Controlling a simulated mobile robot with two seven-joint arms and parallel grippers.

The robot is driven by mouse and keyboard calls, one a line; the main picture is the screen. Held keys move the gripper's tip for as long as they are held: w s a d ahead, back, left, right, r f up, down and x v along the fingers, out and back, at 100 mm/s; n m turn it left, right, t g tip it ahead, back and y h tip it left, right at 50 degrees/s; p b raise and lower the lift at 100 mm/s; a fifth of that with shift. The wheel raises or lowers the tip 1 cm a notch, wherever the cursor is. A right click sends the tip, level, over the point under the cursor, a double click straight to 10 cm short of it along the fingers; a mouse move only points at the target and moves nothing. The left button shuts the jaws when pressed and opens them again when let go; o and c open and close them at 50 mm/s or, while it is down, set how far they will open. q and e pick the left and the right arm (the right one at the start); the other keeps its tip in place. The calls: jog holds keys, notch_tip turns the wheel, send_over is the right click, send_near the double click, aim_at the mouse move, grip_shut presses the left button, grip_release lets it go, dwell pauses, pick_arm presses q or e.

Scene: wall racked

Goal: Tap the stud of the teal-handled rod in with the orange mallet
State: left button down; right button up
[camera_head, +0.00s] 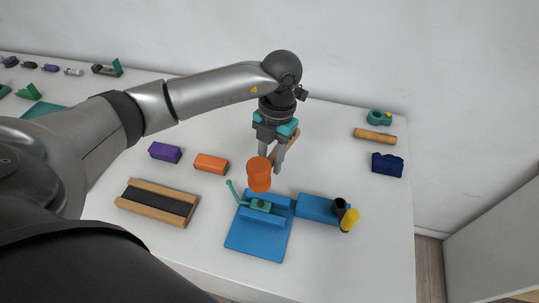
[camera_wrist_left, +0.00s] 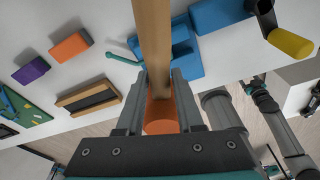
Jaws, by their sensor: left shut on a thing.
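My left gripper (camera_head: 271,164) is shut on the orange mallet, with its fingers pointing down. The mallet's orange head (camera_head: 259,175) hangs just above the blue fixture (camera_head: 256,240), apart from it as far as I can tell. Its wooden handle (camera_wrist_left: 152,40) runs up the middle of the left wrist view, with the orange head (camera_wrist_left: 160,115) between the fingers. The teal-handled rod (camera_head: 236,192) slants up from a small teal block (camera_head: 261,205) on the fixture. It also shows in the left wrist view (camera_wrist_left: 124,59). I cannot make out its stud.
A blue block (camera_head: 316,208) with a black piece and yellow cylinder (camera_head: 349,220) adjoins the fixture. Orange (camera_head: 211,163) and purple (camera_head: 165,152) blocks and a wooden tray (camera_head: 140,203) stand left. A wooden roller (camera_head: 375,135) and navy block (camera_head: 387,165) lie right.

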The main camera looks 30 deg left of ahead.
pick_arm(q)
jog(key=shift+f+b, duration=2.25)
jog(key=shift+f, duration=0.4)
jog(key=shift+f, duration=0.1)
notch_tip(320, 180, down, 4)
jog(key=b, duration=0.3)
jog(key=shift+r+p, duration=0.85)
jog(key=shift+r, duration=0.5)
jog(key=shift+r, duration=0.1)
notch_tip(320, 180, up, 5)
jog(key=p, duration=0.4)
